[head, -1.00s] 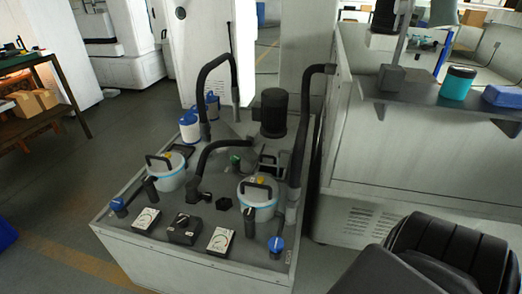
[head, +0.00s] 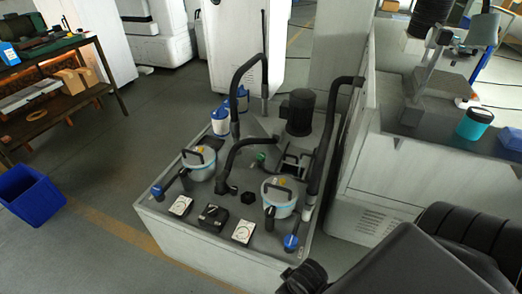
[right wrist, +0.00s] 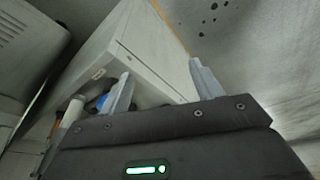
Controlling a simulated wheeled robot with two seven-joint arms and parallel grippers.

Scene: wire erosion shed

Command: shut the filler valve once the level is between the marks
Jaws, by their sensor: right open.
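The grey tank unit (head: 215,265) stands in the middle of the head view. Its top carries a blue-handled valve at the left corner (head: 157,190), another blue-handled valve at the front right (head: 290,241), and a small green fitting (head: 260,156) behind. I cannot tell which is the filler valve, nor read any level or marks. Two lidded canisters (head: 201,169) (head: 281,204) stand on top. My right gripper (right wrist: 160,82) is open and empty in the right wrist view, near a pale cabinet wall; a blue part (right wrist: 102,101) shows just beyond its left finger. My left gripper is out of view.
Black hoses (head: 325,140) rise from the tank top. Two dials (head: 181,205) (head: 243,231) sit along its front. A shelf with a teal tub (head: 474,124) is at right. A blue bin (head: 30,194) and workbench (head: 60,48) are at left. Floor between is clear.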

